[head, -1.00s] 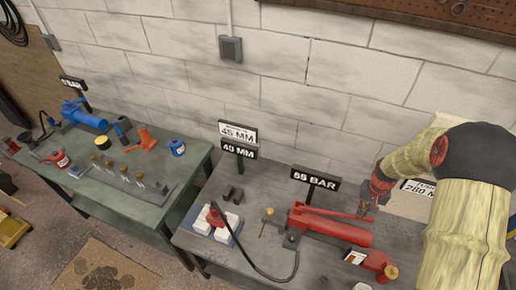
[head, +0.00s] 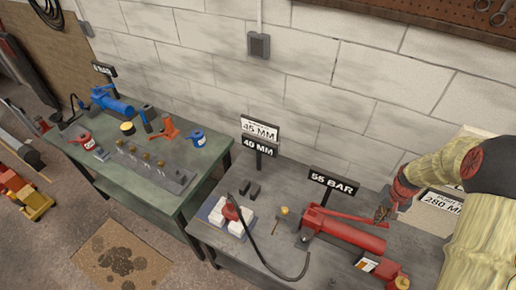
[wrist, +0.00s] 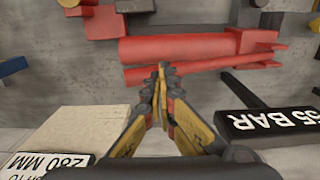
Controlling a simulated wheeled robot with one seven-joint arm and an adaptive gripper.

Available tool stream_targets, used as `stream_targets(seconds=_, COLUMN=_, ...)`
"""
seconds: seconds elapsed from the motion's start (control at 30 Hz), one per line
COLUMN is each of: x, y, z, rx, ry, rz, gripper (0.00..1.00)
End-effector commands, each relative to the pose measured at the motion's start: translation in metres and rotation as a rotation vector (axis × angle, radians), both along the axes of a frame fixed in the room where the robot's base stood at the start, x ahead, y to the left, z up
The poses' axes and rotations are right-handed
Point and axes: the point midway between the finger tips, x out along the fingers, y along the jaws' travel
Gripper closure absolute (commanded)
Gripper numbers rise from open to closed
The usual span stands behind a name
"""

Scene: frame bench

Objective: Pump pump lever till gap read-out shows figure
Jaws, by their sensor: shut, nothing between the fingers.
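The red pump (head: 345,234) lies on the grey bench, and its thin red lever (head: 345,215) slants low above the body. The lever also shows in the wrist view (wrist: 215,66) alongside the thicker red cylinder. My gripper (head: 381,214) is shut and empty at the lever's free end. In the wrist view its closed fingertips (wrist: 162,68) overlap the lever; I cannot tell whether they touch. The gap read-out (head: 259,147) shows 40 MM, under a plate (head: 260,130) reading 45 MM. The pressure sign (head: 333,186) reads 55 BAR.
A black hose (head: 290,275) runs from the pump to a red tool on white blocks (head: 250,222). A 280 MM plate (head: 440,202) is near my arm. A green bench (head: 190,197) with a blue pump (head: 112,103) stands left. The block wall is close behind.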

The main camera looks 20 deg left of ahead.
Motion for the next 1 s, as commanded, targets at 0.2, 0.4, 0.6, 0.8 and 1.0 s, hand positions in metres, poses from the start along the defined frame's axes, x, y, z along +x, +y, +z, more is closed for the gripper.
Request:
stream_targets(seconds=0.2, x=0.0, y=0.0, z=-0.006, rx=0.0, ry=0.001, rz=0.0, gripper=1.0)
stream_targets(seconds=0.4, x=0.0, y=0.0, z=-0.027, rx=0.0, ry=0.0, rz=0.0, gripper=1.0)
stream_targets(seconds=0.6, x=0.0, y=0.0, z=-0.047, rx=0.0, ry=0.001, rz=0.0, gripper=1.0)
stream_targets(seconds=0.8, x=-0.001, y=0.0, z=-0.067, rx=0.0, ry=0.002, rz=0.0, gripper=1.0)
stream_targets(seconds=1.0, x=-0.001, y=0.0, z=-0.087, rx=0.0, ry=0.001, rz=0.0, gripper=1.0)
